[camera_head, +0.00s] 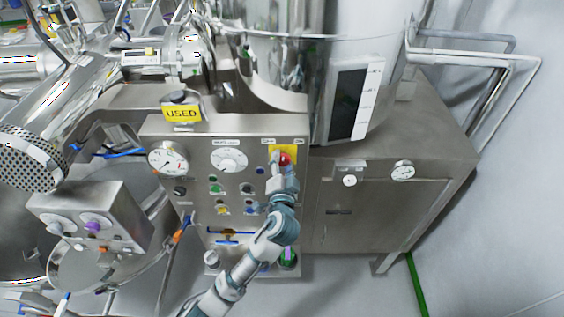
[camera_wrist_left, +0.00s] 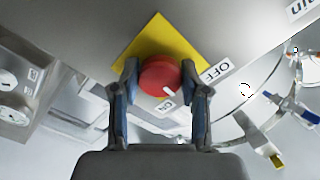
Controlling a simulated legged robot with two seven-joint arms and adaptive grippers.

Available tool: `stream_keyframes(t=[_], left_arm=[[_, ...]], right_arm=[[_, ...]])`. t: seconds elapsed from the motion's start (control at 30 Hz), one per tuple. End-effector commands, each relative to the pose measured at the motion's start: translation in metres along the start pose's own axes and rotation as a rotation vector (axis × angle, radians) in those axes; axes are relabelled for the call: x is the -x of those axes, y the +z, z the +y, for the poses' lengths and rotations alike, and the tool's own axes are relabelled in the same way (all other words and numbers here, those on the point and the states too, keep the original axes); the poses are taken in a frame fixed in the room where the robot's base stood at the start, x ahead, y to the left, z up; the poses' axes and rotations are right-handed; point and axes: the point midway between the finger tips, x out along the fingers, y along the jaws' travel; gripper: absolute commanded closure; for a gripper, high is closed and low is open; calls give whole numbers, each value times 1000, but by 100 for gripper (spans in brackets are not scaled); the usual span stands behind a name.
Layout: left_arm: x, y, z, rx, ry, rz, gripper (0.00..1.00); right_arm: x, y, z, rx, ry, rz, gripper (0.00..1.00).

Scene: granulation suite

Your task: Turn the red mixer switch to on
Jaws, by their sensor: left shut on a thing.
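The red mixer switch (camera_wrist_left: 160,76) is a round red knob on a yellow square plate (camera_wrist_left: 150,45). In the head view the knob (camera_head: 285,158) is at the top right of the steel control panel, below the OFF and ON labels. My left gripper (camera_wrist_left: 160,88) is shut on the knob, one finger on each side. It reaches up to the knob from below in the head view (camera_head: 283,166). A white mark shows on the knob's lower edge in the wrist view, with the OFF label (camera_wrist_left: 217,70) to its right.
The panel carries gauges (camera_head: 168,158), a white dial (camera_head: 229,160) and several coloured buttons below the knob. A yellow USED sign (camera_head: 182,113) stands above it. A dark display (camera_head: 352,102) is at the upper right. The floor at right is clear.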

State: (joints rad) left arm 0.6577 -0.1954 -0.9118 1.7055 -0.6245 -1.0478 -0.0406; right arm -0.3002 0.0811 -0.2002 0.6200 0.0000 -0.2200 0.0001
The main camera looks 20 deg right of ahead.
Motion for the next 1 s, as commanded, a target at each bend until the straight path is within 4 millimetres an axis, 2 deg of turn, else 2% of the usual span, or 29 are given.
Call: stream_keyframes(t=[0.6,1.0], left_arm=[[1,0,3,-540,6,4,90],[1,1,5,-711,9,2,90]], right_arm=[[0,0,0,0,0,0,60],[0,0,-2,-1,-2,1,60]])
